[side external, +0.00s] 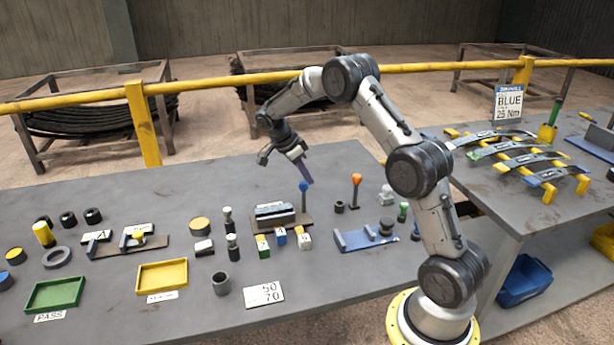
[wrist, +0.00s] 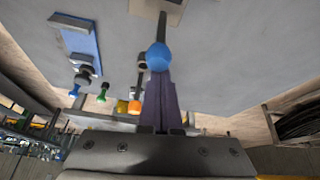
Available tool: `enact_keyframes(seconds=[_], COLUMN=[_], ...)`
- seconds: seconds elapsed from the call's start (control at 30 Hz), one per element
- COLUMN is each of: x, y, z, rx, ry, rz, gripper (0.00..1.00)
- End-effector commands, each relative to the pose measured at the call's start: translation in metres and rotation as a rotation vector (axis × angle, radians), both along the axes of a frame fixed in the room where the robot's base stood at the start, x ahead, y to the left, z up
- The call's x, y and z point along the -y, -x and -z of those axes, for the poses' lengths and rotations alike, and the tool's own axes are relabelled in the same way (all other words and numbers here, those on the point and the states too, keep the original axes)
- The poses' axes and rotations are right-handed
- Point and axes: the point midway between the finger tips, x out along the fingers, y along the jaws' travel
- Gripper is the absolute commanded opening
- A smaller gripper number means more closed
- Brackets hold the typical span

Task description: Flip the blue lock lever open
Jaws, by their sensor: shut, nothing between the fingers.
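The blue lock lever (side external: 304,187) is a thin stalk with a round blue knob. It stands near upright at the back right of a brown base (side external: 303,222) that carries a grey block (side external: 274,211). In the wrist view the blue knob (wrist: 158,56) is just beyond my fingertips, with its stalk running to the base plate at the top edge. My gripper (side external: 309,181) is shut and empty, its purplish fingers angled down right beside the knob. The closed fingers also fill the middle of the wrist view (wrist: 159,85). I cannot tell whether they touch the knob.
An orange-knobbed lever (side external: 356,180) stands to the right, and a blue plate fixture (side external: 366,240) lies in front of it. Small coloured blocks (side external: 281,238) sit in front of the base. Green (side external: 55,307) and yellow (side external: 139,288) trays are at the left. Clear table lies behind the base.

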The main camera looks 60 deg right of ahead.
Motion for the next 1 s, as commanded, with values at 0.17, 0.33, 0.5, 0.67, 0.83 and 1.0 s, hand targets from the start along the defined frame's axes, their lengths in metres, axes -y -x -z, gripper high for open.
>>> enact_keyframes(seconds=[0.17,0.33,0.5,0.67,0.83,1.0], x=[-0.005,-0.015,-0.026,-0.035,-0.04,-0.041], y=[-0.004,-0.013,-0.022,-0.028,-0.031,-0.031], z=[-0.005,-0.027,-0.054,-0.075,-0.085,-0.086], rx=[0.008,0.01,0.008,0.004,0.002,0.001], ry=[-0.003,-0.002,-0.001,0.0,-0.001,-0.001], rz=[-0.003,-0.005,-0.003,-0.003,0.0,0.0], gripper=[0.0,0.0,0.0,0.0,0.0,0.0])
